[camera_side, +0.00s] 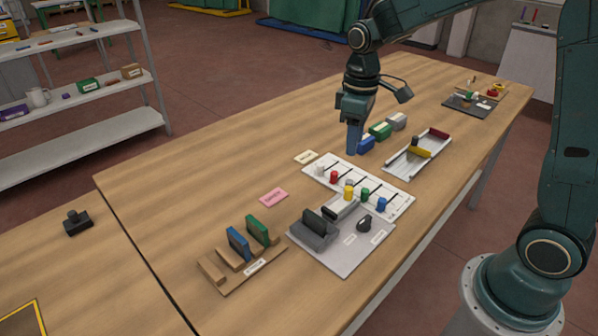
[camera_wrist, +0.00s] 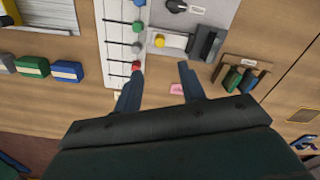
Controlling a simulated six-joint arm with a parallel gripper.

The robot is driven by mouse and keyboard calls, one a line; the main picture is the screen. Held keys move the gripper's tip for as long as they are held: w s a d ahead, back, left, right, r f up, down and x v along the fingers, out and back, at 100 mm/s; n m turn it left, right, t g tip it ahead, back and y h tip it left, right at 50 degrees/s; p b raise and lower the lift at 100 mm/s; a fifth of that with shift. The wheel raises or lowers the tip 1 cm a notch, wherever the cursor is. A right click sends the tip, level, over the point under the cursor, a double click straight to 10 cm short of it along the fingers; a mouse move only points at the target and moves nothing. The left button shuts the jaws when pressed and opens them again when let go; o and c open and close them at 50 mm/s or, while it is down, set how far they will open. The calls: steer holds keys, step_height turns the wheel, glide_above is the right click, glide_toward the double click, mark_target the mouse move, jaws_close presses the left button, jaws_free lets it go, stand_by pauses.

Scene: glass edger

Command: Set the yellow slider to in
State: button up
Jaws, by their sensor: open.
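The yellow slider (camera_wrist: 159,41) is a round knob on a short pale track (camera_wrist: 176,42) of the grey edger plate (camera_wrist: 212,14). It stands toward the track end beside the white board, away from the dark upright block (camera_wrist: 207,44). In the side view the yellow knob (camera_side: 349,193) stands close to the board's edge. My gripper (camera_wrist: 159,71) is open and empty, its fingers apart. In the side view my gripper (camera_side: 354,150) hangs above the table behind the board, clear of the slider. No readable in or out marking shows at the track.
The white board (camera_side: 399,205) carries red, green, blue and other knobs beside the edger. A black dial (camera_side: 364,223) sits on the plate. Blue and green blocks (camera_side: 380,131) stand near my gripper. A wooden rack (camera_side: 229,277) holds blue and green pieces.

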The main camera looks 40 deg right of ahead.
mark_target(348, 188)
step_height(348, 188, down, 14)
steer(key=shift+r, duration=0.1)
stand_by(0.9)
jaws_close()
